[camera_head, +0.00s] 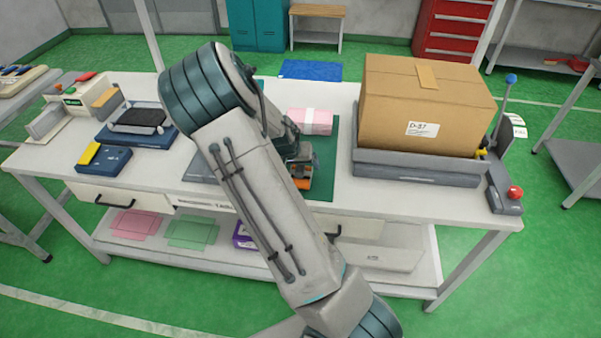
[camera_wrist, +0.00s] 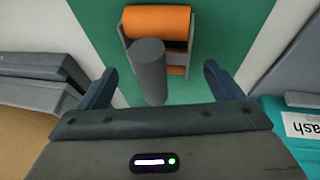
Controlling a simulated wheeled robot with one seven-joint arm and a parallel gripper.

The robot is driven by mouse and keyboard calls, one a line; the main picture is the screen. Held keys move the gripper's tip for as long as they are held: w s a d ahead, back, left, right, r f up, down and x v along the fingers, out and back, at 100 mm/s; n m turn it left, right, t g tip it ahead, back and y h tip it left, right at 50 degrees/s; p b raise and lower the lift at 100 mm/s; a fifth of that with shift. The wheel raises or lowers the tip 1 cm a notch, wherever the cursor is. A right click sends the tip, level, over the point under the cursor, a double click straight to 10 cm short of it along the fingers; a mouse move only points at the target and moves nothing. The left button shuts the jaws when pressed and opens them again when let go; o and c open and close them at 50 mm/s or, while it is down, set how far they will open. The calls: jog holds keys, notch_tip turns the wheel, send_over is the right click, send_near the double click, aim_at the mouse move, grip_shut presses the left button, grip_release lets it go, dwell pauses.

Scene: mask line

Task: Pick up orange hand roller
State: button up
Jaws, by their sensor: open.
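The orange hand roller (camera_wrist: 157,22) lies on a green mat (camera_wrist: 105,30) in the wrist view, at top centre. It has an orange cylinder in a grey frame and a grey handle (camera_wrist: 148,70) pointing toward my gripper. My gripper (camera_wrist: 155,82) is open, with its two dark blue fingers on either side of the handle and apart from it. In the head view, a bit of the orange roller (camera_head: 302,183) shows beside my arm, which hides most of it and the gripper.
A large cardboard box (camera_head: 425,100) sits on a grey platform (camera_head: 420,170) at the right of the white table (camera_head: 345,100). A pink bundle (camera_head: 310,121) lies on the mat behind the roller. Blue-grey devices (camera_head: 103,158) stand at the left.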

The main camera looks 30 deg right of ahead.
jog(key=shift+x, duration=1.2)
jog(key=c, duration=1.2)
jog(key=shift+r, duration=0.1)
jog(key=shift+r, duration=0.4)
jog(key=r, duration=0.2)
jog(key=d+r+b, duration=0.1)
jog(key=shift+s+r, duration=0.25)
jog(key=shift+r, duration=0.15)
jog(key=s+d+r, duration=0.2)
jog(key=d, duration=0.1)
jog(key=s+d+r+b, duration=0.1)
jog(key=s+d+r, duration=0.3)
jog(key=d, duration=0.1)
jog(key=shift+s+d+r+b, duration=0.1)
jog(key=shift+d+r+b, duration=0.05)
jog(key=shift+d+b, duration=0.15)
